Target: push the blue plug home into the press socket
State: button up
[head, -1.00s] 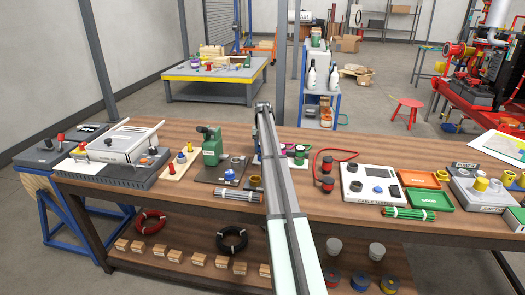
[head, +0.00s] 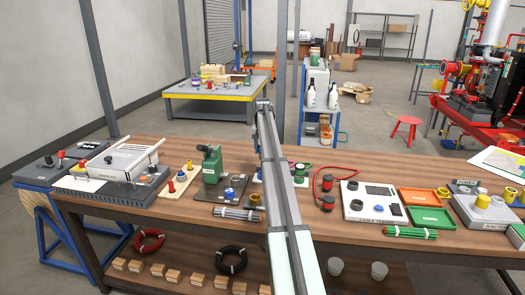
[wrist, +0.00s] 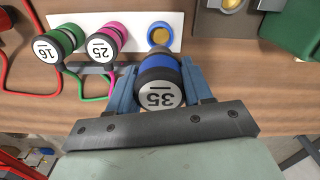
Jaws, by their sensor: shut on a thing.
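In the wrist view my gripper (wrist: 160,92) is shut on the blue plug (wrist: 158,70), whose pale end face is marked 35. A white plate (wrist: 125,32) lies beyond it, with an empty blue-rimmed round opening (wrist: 160,36) just past the plug. A green plug (wrist: 55,46) marked 16 and a pink plug (wrist: 103,42) marked 25 stand at that plate. The green press (head: 211,163) stands on a dark base in the head view, with a blue ring (head: 229,193) beside it. My arm hides my gripper and the held plug there.
A grey plate with a brass-coloured round part (wrist: 234,4) and a green block (wrist: 298,22) are at the wrist view's upper right. Red cables run at the left. A bundle of rods (head: 238,213) lies before the press; a cable tester (head: 372,218) sits right of my arm.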

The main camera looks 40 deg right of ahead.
jog(key=w+a+f, duration=0.1)
jog(key=w+a, duration=0.2)
jog(key=a, duration=1)
jog(key=shift+f, duration=0.1)
jog(key=shift+w+f, duration=0.1)
jog(key=shift+f, duration=2.4)
jog(key=shift+f, duration=1.7)
jog(key=o, duration=1.3)
jog(key=shift+c, duration=0.2)
